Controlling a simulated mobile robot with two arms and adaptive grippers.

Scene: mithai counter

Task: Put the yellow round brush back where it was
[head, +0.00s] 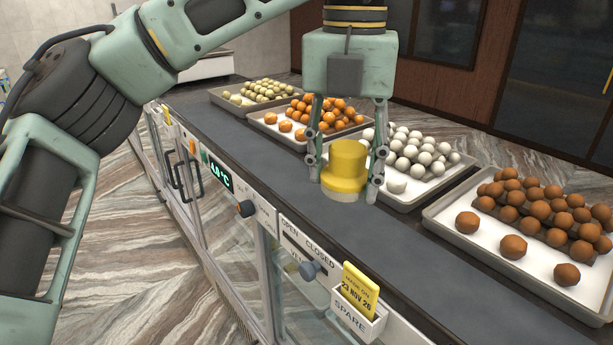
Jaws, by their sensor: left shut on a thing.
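The yellow round brush (346,165) has a yellow stepped body and a pale underside, and it is upright. My left gripper (345,172) comes down from above and is shut on the brush, with a finger on each side of it. The brush shows over the dark counter top (265,172), in front of the tray of white sweets. I cannot tell whether its underside touches the counter. My right gripper is not in view.
Trays of green sweets (216,97), orange sweets (262,122), white sweets (415,196) and brown sweets (432,226) line the counter's far side. The front strip of counter is clear. The front panel holds knobs (310,270) and a SPARE card holder (350,318).

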